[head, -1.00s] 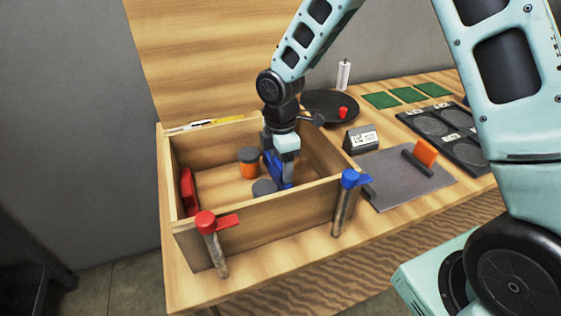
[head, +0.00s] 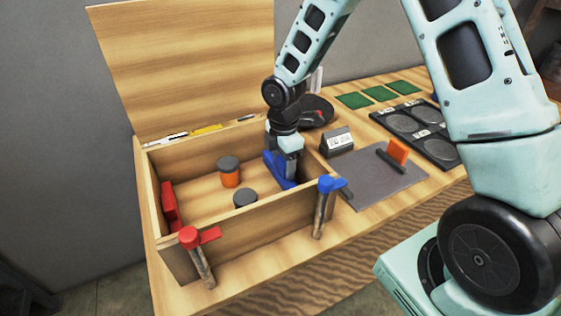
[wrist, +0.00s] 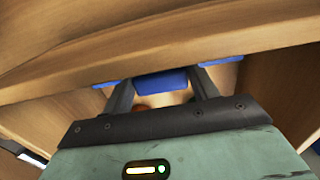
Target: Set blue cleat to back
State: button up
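The blue cleat (head: 277,168) is inside the open wooden box (head: 262,222), near its right wall toward the back right corner. My gripper (head: 289,164) points down into the box and is shut on the cleat. In the wrist view the cleat's blue middle (wrist: 160,81) shows between the two fingers, with more blue on either side of them. My gripper hides part of the cleat in the head view. A red cleat (head: 169,201) is at the box's left inner wall.
An orange jar with a grey lid (head: 230,175) and a grey-topped one (head: 245,198) stand inside the box. A red-topped clamp (head: 189,237) and a blue-topped clamp (head: 326,185) are at the front wall. A grey mat (head: 375,180) lies to the right.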

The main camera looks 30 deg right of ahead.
jog(key=shift+o, duration=1.1)
notch_tip(320, 180, up, 18)
jog(key=shift+f, duration=0.25)
